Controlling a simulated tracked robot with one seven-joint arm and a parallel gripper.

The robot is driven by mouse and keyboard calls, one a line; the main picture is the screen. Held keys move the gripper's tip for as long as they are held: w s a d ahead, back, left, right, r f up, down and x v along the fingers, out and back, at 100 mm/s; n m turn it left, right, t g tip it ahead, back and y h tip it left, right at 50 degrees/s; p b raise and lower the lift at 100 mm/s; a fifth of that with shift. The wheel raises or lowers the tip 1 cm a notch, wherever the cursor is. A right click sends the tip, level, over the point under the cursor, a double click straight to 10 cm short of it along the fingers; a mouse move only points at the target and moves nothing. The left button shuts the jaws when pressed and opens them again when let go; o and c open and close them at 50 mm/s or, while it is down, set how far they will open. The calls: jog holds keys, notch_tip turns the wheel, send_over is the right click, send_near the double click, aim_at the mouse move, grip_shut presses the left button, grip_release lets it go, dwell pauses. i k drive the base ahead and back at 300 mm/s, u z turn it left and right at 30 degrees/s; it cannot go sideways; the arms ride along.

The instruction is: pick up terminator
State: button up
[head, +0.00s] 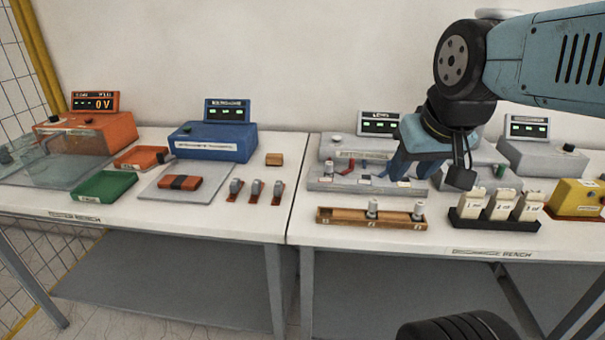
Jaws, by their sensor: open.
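I cannot tell for sure which part is the terminator. A wooden rack (340,216) stands near the front edge of the right bench. It holds a small pale cylindrical piece (373,207) near its middle and a second one (418,210) at its right end; both stand upright. My gripper (412,172) hangs above the right bench, behind the rack in the picture. It is open, and nothing shows between its blue fingers. It hides part of the grey panel (325,178) behind it, which carries small red and white pieces.
A black holder (466,222) with white numbered pieces stands right of the rack, then a yellow box (575,198). Grey instruments line the back. The left bench has a green tray (104,186), orange tray, blue instrument (212,142) and small grey-and-brown pieces (257,190).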

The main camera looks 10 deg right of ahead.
aim_at(329, 166)
jog(key=z, duration=0.55)
jog(key=i, duration=0.15)
jog(key=u, duration=2.35)
jog(key=k, duration=1.4)
jog(key=z, duration=1.05)
jog(key=i, duration=1)
